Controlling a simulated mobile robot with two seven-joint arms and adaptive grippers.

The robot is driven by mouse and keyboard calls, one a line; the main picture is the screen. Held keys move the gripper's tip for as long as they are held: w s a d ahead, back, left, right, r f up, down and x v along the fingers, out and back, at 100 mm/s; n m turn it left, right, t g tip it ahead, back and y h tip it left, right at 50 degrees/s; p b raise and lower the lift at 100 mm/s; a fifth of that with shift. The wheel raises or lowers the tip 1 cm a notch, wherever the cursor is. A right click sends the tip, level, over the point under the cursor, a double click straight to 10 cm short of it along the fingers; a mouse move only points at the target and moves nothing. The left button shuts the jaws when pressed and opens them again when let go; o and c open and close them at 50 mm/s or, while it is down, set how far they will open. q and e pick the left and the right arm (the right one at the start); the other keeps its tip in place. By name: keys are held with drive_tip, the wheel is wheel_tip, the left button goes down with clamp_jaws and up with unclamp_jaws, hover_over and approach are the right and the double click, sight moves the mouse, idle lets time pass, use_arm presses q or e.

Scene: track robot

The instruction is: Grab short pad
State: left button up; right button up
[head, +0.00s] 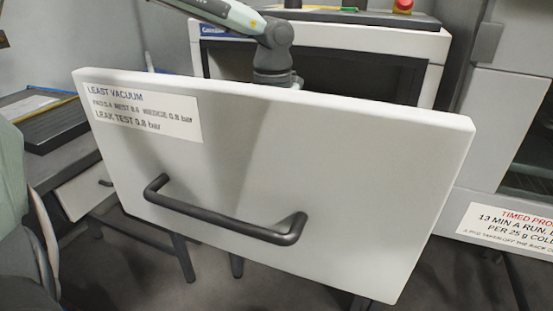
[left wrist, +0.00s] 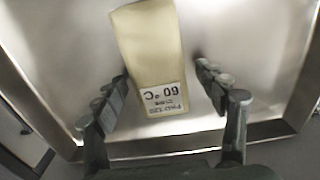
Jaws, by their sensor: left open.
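A pale yellow pad (left wrist: 152,45) lies in a metal tray (left wrist: 225,22) in the left wrist view. It is long, with a white label on its near end that reads upside down "60 °C" and "Pad", with smaller print that is hard to read. My left gripper (left wrist: 162,78) is open, with one finger on each side of the pad. I cannot tell how high the fingers are above the tray. The pad and left gripper do not show in the head view. My right gripper is in neither view.
A white drawer front (head: 330,150) with a dark bar handle (head: 225,222) and a vacuum label fills the middle of the head view. Behind it stands a white-framed cabinet (head: 435,47). A dark-topped bench (head: 50,140) is at the left, a "timed" sign (head: 505,225) at the right.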

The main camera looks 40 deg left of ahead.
use_arm(q)
drive_tip(key=c, duration=1.2)
drive_tip(key=shift+c, duration=0.2)
drive_tip(key=shift+r, duration=0.15)
